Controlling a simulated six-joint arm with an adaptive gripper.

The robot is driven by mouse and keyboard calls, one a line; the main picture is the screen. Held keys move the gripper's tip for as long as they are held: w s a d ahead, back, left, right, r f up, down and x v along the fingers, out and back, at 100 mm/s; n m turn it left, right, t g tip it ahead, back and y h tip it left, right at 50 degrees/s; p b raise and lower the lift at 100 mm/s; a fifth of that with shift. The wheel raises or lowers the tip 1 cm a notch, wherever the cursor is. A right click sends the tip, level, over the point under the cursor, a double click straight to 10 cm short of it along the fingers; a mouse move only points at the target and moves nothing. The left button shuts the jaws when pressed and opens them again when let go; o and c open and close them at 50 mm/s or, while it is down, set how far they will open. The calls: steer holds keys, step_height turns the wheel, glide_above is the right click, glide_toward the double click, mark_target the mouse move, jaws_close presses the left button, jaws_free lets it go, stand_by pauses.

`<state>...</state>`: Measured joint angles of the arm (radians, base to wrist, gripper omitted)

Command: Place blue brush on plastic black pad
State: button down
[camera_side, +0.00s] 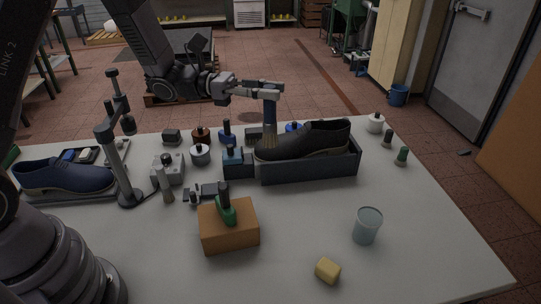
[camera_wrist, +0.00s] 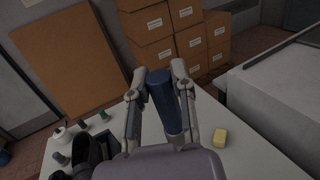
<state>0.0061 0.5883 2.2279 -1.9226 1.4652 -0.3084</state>
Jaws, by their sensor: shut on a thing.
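The blue brush (camera_side: 270,110) hangs upright from my gripper (camera_side: 272,90), its tan bristles pointing down. My gripper is shut on the brush's blue handle. In the wrist view the handle (camera_wrist: 165,102) sits between both fingers of my gripper (camera_wrist: 162,80). The bristles overlap the left end of a black shoe (camera_side: 310,141) in the side view; I cannot tell whether they touch it. A black pad-like tray (camera_side: 92,158) at the far left holds small blue and white blocks. A blue shoe (camera_side: 62,176) rests in front of it.
The black shoe sits in a dark tray (camera_side: 310,172). Bottles and a dark stand (camera_side: 116,150) crowd the left and middle. An orange-brown block (camera_side: 229,234) bears a green-and-black brush. A cup (camera_side: 367,226) and yellow block (camera_side: 327,270) stand front right, with bare table around them.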

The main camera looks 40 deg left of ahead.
steer(key=w+a+n+t+y, duration=0.1)
steer(key=w+a+t, duration=0.1)
steer(key=w+a, duration=0.35)
steer(key=w+a+n+t+y, duration=0.1)
steer(key=w+a+n+t, duration=0.15)
steer(key=a, duration=0.55)
steer(key=w+a+n+t+y, duration=0.1)
steer(key=a+n+t+y, duration=0.6)
steer(key=a, duration=2.9)
step_height(320, 180, down, 21)
steer(key=m+g+y, duration=0.1)
steer(key=shift+w+d, duration=0.15)
steer(key=shift+g, duration=0.25)
steer(key=c, duration=1)
jaws_free()
steer(key=shift+o, duration=0.2)
